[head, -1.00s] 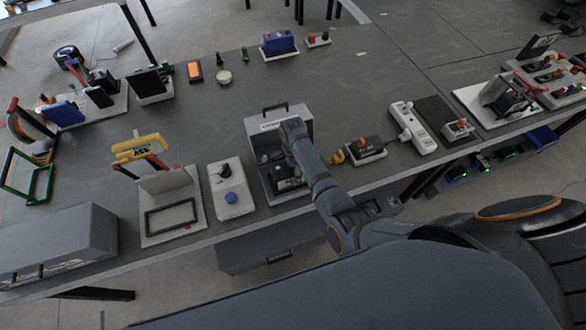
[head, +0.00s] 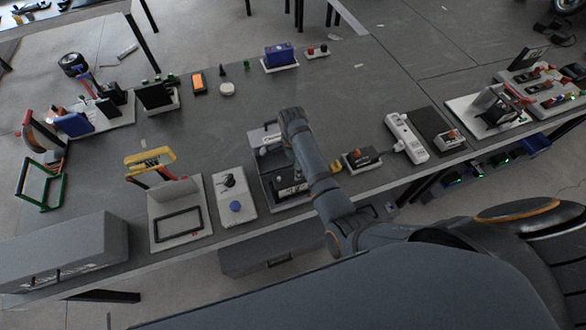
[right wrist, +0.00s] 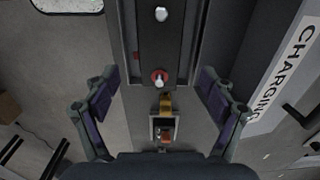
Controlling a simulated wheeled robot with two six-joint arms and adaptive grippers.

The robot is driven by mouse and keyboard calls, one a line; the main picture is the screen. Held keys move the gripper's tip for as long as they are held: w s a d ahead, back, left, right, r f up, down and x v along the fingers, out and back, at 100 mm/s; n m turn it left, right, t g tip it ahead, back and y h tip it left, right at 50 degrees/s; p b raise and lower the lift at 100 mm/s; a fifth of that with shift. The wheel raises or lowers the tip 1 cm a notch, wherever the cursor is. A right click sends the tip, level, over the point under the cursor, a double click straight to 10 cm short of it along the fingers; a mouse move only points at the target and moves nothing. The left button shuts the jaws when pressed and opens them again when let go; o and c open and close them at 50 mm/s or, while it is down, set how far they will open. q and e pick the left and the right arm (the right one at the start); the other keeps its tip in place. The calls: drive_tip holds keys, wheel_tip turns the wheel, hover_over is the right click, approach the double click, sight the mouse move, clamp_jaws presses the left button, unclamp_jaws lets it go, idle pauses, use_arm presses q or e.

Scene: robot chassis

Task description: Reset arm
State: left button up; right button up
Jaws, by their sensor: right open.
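My right arm reaches over the table in the head view. Its bent top is over the grey box with a labelled back panel (head: 258,137), and it hides part of that box. The fingers are hard to make out there. In the right wrist view my right gripper (right wrist: 159,95) is open, its two fingers spread and nothing between them held. A panel marked CHARGING (right wrist: 284,75) stands on the right. My left gripper is not in view.
A white board with a blue button (head: 235,206) stands left of the box. A small black device (head: 362,158) and a white power strip (head: 407,138) lie to the right. A grey case (head: 65,255) is at front left. The table's middle is fairly clear.

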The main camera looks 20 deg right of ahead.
drive_tip(key=shift+r, duration=0.4)
drive_tip(key=shift+s+d, duration=0.1)
